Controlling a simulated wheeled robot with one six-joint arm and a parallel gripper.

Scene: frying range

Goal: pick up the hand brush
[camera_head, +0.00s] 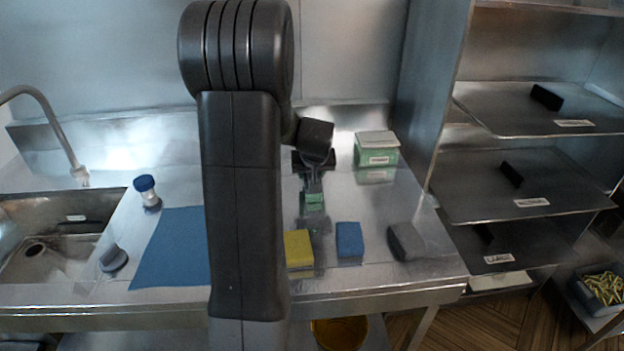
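My gripper (314,184) points down over the middle of the steel worktop, to the right of my upright arm link. A small green thing (314,198) shows right at its fingertips; it may be the hand brush, but it is too small and too covered to be sure. I cannot tell whether the fingers are closed on it or whether it touches the worktop. A grey rounded item (113,258) lies at the left by the sink; its kind is unclear.
A yellow sponge (299,249), a blue sponge (349,239) and a grey block (406,242) lie along the front. A green-and-white box (377,149) stands behind. A blue cloth (172,248) and a blue-capped bottle (148,191) are left. A shelf rack (520,187) bounds the right.

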